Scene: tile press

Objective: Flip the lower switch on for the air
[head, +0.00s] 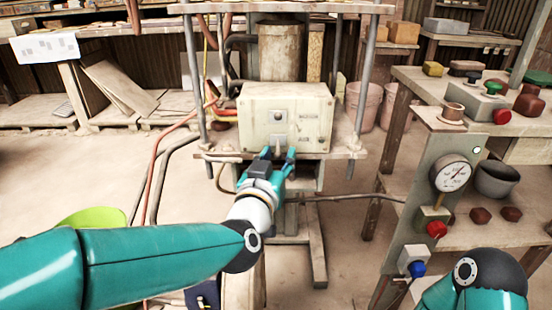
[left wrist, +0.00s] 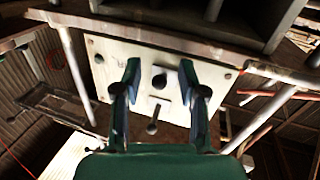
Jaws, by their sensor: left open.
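The pale switch box (head: 310,130) sits on the press frame in the middle of the head view. Its face carries an upper switch (head: 279,117) and a lower switch (head: 278,139). My left gripper (head: 278,154) is open just in front of the box's lower part, at the lower switch. The left wrist view appears upside down: the box face (left wrist: 105,65) fills the middle, and the lower switch's dark knob (left wrist: 160,81) lies between my open fingers (left wrist: 166,78). Another dark knob (left wrist: 152,127) shows nearer the palm. I cannot tell whether the fingers touch the switch. My right gripper is out of view.
The press table's edge (head: 345,154) runs below the box, with metal posts (head: 364,85) beside it. Hoses hang at the left. At right, a panel holds a gauge (head: 452,173), a red button (head: 436,229) and a blue knob (head: 417,268).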

